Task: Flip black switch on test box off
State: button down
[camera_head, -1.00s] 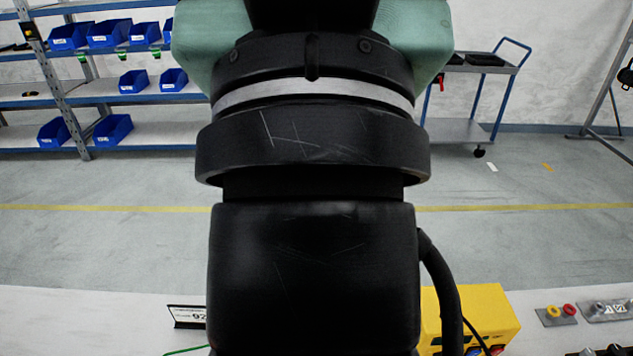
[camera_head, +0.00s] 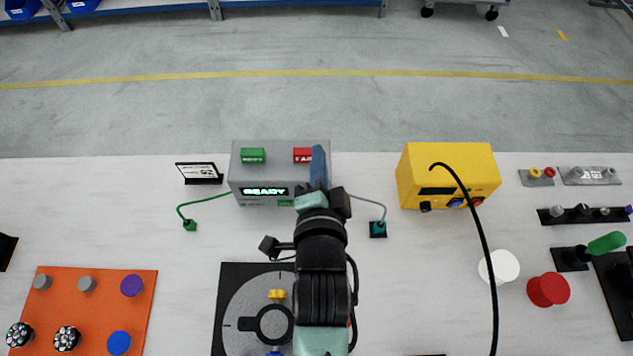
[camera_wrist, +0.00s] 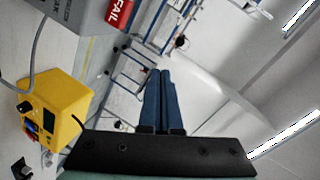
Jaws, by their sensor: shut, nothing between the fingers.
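The test box is most likely the grey box (camera_head: 243,186) on the white table in the head view. It bears a green label, a red label and a lit READY display (camera_head: 263,191). Its corner and the red FAIL label (camera_wrist: 119,14) show in the wrist view. I cannot make out a black switch on it; my arm covers part of its right front. My gripper (camera_head: 318,160) has blue fingers, closed together and empty, overlapping the box's right side in the head view. The fingers (camera_wrist: 159,78) also show shut in the wrist view. Whether they touch the box is unclear.
A yellow box (camera_head: 430,165) with knobs stands to the right, with a black cable (camera_head: 478,225) before it. A sign (camera_head: 200,172) stands left. Cables run from both sides of the grey box. An orange panel (camera_head: 95,300) and black plate (camera_head: 232,280) lie nearer.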

jog(key=s+f+m+g, duration=0.1)
jog(key=s+f, duration=0.3)
jog(key=f, duration=0.1)
jog(key=s+f+m+g, duration=0.1)
jog(key=s+f+m, duration=0.1)
jog(key=s+f, duration=0.2)
jog(key=s+f+m+g, duration=0.1)
jog(key=s+f+g, duration=0.1)
jog(key=s+f, duration=0.2)
jog(key=shift+a+f+m, duration=0.2)
jog(key=shift+f+m, duration=0.2)
jog(key=shift+f, duration=1.3)
jog(key=x, duration=0.8)
jog(key=r+x, duration=0.1)
jog(key=x, duration=0.2)
jog(key=shift+w+f, duration=0.3)
jog(key=shift+w, duration=0.35)
jog(key=shift+w+f+p, duration=0.2)
jog(key=shift+w+p, duration=0.1)
jog(key=shift+w, duration=0.6)
